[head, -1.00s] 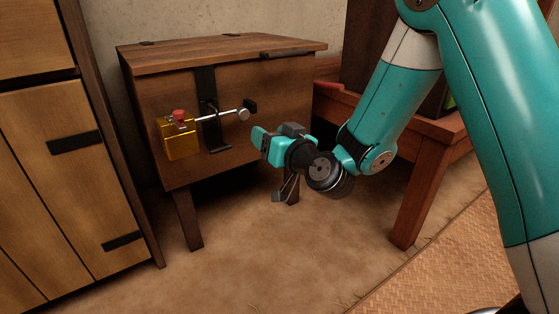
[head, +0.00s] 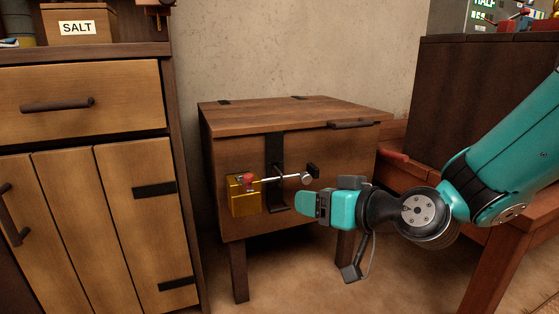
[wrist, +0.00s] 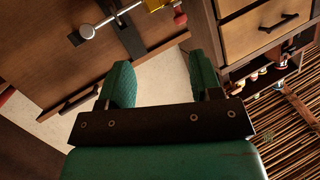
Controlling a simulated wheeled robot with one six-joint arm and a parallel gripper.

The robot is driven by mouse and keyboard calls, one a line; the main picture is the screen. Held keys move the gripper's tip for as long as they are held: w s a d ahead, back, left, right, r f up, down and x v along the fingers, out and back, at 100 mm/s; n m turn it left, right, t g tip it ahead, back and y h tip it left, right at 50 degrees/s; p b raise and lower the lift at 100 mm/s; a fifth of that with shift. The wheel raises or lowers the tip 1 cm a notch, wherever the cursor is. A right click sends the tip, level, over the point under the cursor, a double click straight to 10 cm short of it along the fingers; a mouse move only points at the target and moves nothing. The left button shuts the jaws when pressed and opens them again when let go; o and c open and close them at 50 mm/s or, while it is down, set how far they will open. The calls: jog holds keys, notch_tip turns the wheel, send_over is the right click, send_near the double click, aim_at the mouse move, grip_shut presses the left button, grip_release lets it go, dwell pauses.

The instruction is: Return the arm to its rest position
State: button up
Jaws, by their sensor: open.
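My gripper (head: 308,204) is at the end of my teal arm in the head view, in front of the wooden chest and just right of its brass padlock. In the wrist view my gripper (wrist: 163,84) shows two teal fingers spread apart with nothing between them. The wooden chest (head: 310,143) has its lid down. The brass padlock (head: 243,197) with a red knob hangs at the chest's dark hasp (head: 275,165), and a metal rod with a round end runs through there. The padlock also shows at the top of the wrist view (wrist: 154,4).
A wooden cabinet (head: 85,165) stands at the left with a box marked SALT (head: 80,25) on top. A reddish wooden table (head: 497,250) is at the right, beside my arm. Bare floor (head: 290,275) lies below the chest.

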jog(key=s+d+r+n+g+h+p, duration=0.1)
jog(key=s+d+r+g+h+p, duration=0.15)
jog(key=s+r+g+p, duration=0.65)
jog(key=s+d+r+n+g+h+p, duration=0.1)
jog(key=s+d+r+g+h+p, duration=0.15)
jog(key=s+r+p, duration=0.9)
jog(key=r+p, duration=1.4)
jog(key=r, duration=0.1)
jog(key=s+r+p, duration=0.2)
jog(key=r+p, duration=1.4)
jog(key=r, duration=0.1)
jog(key=shift+r+p, duration=0.15)
jog(key=shift+p, duration=0.25)
jog(key=shift+d, duration=0.15)
